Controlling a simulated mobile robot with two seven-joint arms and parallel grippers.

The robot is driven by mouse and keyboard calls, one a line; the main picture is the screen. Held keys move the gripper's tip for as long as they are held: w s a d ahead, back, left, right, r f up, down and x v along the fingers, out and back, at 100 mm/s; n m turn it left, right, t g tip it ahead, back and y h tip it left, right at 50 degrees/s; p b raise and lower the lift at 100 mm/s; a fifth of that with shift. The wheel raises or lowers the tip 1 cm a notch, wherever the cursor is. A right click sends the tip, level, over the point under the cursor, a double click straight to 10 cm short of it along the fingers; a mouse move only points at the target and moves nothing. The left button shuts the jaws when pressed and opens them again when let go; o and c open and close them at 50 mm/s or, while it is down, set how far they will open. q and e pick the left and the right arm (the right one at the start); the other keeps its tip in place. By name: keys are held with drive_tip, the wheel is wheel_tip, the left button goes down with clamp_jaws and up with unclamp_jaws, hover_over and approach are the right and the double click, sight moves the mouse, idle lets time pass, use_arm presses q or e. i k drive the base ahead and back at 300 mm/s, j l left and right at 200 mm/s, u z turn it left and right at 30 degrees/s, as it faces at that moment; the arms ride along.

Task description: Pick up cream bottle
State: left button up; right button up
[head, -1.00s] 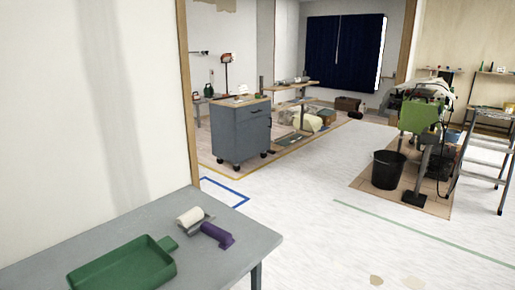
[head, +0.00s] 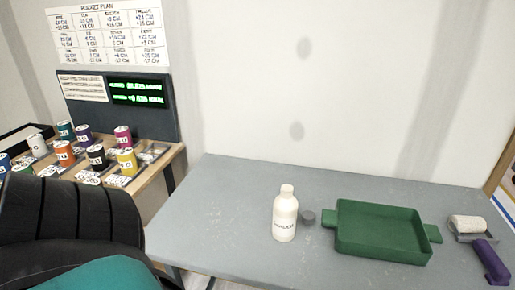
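The cream bottle (head: 285,216) stands upright on the grey table (head: 215,215), left of the green tray. It has a narrow neck and a printed label low on its front. A small dark grey round cap-like piece (head: 308,217) lies just right of it. Neither of my grippers shows in the head view.
A green tray (head: 380,248) with side handles sits right of the bottle. A cream roller (head: 467,224) and a purple tool (head: 491,262) lie at the table's right. A wooden bench (head: 158,172) with several coloured cans stands left.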

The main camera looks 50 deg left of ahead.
sight(285, 205)
drive_tip(key=u, duration=1.4)
